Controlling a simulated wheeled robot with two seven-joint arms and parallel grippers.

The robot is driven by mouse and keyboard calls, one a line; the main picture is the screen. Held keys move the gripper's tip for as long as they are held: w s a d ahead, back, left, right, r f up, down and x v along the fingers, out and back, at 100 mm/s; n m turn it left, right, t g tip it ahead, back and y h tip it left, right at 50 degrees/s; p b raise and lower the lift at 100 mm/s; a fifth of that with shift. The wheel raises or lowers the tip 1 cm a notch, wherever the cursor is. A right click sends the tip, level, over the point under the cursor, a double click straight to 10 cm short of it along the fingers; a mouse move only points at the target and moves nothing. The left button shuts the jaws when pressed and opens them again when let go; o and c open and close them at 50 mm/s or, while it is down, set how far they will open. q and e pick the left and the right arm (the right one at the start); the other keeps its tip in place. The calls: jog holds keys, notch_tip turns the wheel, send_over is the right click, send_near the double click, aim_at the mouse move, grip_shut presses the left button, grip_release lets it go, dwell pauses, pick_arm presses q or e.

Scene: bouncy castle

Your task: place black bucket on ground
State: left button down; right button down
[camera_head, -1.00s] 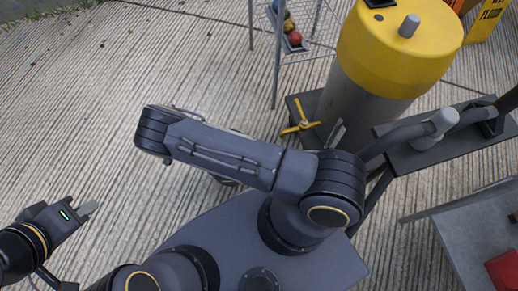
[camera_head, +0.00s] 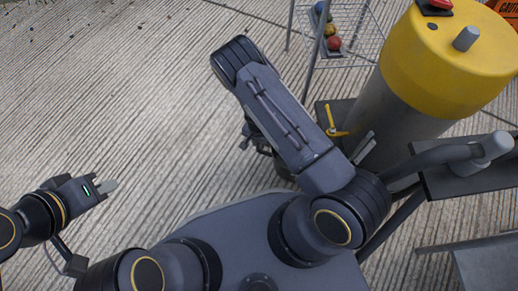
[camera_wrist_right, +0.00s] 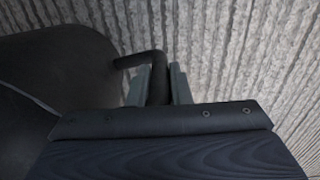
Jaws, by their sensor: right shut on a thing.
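The black bucket (camera_wrist_right: 60,65) fills the left of the right wrist view, a dark smooth rounded body. Its black handle (camera_wrist_right: 131,59) runs between the grey fingers of my right gripper (camera_wrist_right: 158,88), which is shut on it. Ribbed ground shows around the bucket; whether it touches the ground I cannot tell. In the head view my right arm hides most of the right gripper and bucket. My left gripper (camera_head: 108,187) hangs empty over the ground at the left, seen side-on, so its opening is unclear.
A yellow-topped grey cylinder (camera_head: 440,75) stands on a dark base at right. A wire rack (camera_head: 345,35) with coloured balls is behind it. A grey surface (camera_head: 490,265) is at the lower right. The ribbed ground (camera_head: 130,95) at left and centre is clear.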

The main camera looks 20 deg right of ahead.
notch_tip(320, 180, down, 5)
jog(key=shift+r+b, duration=0.2)
jog(key=shift+b, duration=0.95)
jog(key=shift+d+f+b, duration=0.15)
jog(key=shift+b, duration=0.15)
jog(key=shift+f, duration=0.15)
jog(key=c, duration=1.3)
grip_release()
